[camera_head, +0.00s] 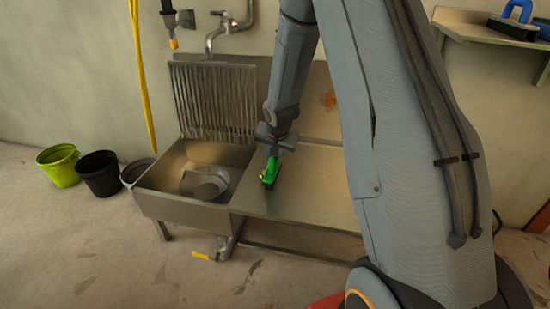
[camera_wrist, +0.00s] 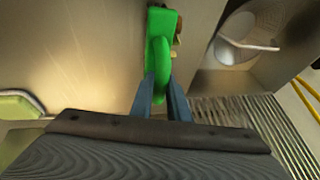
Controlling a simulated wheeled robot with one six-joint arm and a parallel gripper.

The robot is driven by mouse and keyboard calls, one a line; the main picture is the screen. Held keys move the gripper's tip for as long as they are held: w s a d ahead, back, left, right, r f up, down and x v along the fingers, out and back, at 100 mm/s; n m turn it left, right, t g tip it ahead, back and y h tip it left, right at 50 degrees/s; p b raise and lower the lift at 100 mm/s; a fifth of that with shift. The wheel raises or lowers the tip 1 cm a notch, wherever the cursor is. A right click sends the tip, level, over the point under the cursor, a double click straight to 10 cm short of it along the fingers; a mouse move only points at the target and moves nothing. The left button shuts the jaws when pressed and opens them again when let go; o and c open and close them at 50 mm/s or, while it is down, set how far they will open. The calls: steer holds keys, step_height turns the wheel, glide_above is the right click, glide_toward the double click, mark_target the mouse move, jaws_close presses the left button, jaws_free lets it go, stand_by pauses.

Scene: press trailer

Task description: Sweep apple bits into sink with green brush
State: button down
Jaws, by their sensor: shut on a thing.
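My gripper (camera_wrist: 160,98) is shut on the green brush (camera_wrist: 160,50), with its fingers on both sides of the handle. In the head view the green brush (camera_head: 270,169) is at the left part of the steel counter (camera_head: 311,192), close to the sink's edge. The sink (camera_head: 170,165) lies just left of the brush, and its basin also shows at the upper right of the wrist view (camera_wrist: 284,66). Small brownish bits (camera_wrist: 176,40), perhaps apple, show beside the brush head. I cannot tell whether the brush touches the counter. My arm hides the counter's right part.
A ribbed drainer (camera_head: 214,102) stands behind the sink under a wall tap (camera_head: 213,40). A yellow hose (camera_head: 142,75) hangs at the left. A lime bucket (camera_head: 60,168) and a black bucket (camera_head: 99,174) stand on the floor. A blue-handled tool (camera_head: 516,22) lies on a shelf.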

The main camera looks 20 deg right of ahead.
steer(key=shift+w, duration=0.1)
steer(key=shift+w+a+f+b, duration=0.1)
steer(key=shift+w+a+b, duration=0.15)
steer(key=shift+a+b, duration=0.35)
steer(key=shift+w+a+b, duration=0.95)
steer(key=shift+a+b, duration=0.3)
steer(key=shift+b, duration=0.5)
steer(key=shift+w+a, duration=0.1)
steer(key=shift+a, duration=0.1)
steer(key=shift+w+a+b, duration=0.7)
steer(key=shift+a+b, duration=0.15)
steer(key=shift+a, duration=0.2)
steer(key=shift+w+a+b, duration=0.7)
steer(key=shift+a+b, duration=0.1)
steer(key=shift+a, duration=0.25)
step_height(320, 180, up, 9)
steer(key=p, duration=0.7)
